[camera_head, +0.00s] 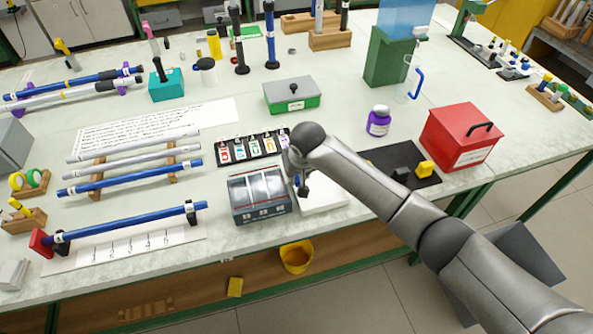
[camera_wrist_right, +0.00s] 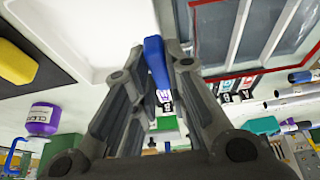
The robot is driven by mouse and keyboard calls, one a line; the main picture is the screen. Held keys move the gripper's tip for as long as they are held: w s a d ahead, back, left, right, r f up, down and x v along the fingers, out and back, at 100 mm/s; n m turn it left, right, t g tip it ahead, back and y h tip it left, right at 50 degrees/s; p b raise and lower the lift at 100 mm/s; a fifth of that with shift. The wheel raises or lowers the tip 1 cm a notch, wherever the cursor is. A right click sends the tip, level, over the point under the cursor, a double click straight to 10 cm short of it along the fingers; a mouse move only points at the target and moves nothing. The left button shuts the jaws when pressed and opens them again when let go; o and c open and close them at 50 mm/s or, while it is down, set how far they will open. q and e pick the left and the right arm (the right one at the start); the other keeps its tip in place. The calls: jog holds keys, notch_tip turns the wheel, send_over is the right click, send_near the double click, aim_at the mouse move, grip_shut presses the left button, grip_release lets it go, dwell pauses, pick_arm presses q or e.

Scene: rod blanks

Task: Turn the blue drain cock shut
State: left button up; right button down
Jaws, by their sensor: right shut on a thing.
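My right gripper (camera_head: 303,190) is low beside the grey tank with a windowed top (camera_head: 258,222), over the white tray (camera_head: 325,200). In the right wrist view its two fingers are closed around a blue lever-like piece (camera_wrist_right: 156,60), which I take to be the blue drain cock. How far the cock is turned cannot be told. My left gripper is not in view.
A black mat (camera_head: 378,155) with yellow and black blocks and a red box (camera_head: 461,138) lie to the right. A row of labelled cards (camera_head: 232,148) is behind the tank. Rods on racks fill the left.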

jog(key=c, duration=1.7)
grip_release()
jog(key=shift+r, duration=0.1)
jog(key=v, duration=1.1)
jog(key=shift+s+d+r, duration=0.15)
jog(key=shift+s+r, duration=0.05)
jog(key=shift+r, duration=0.15)
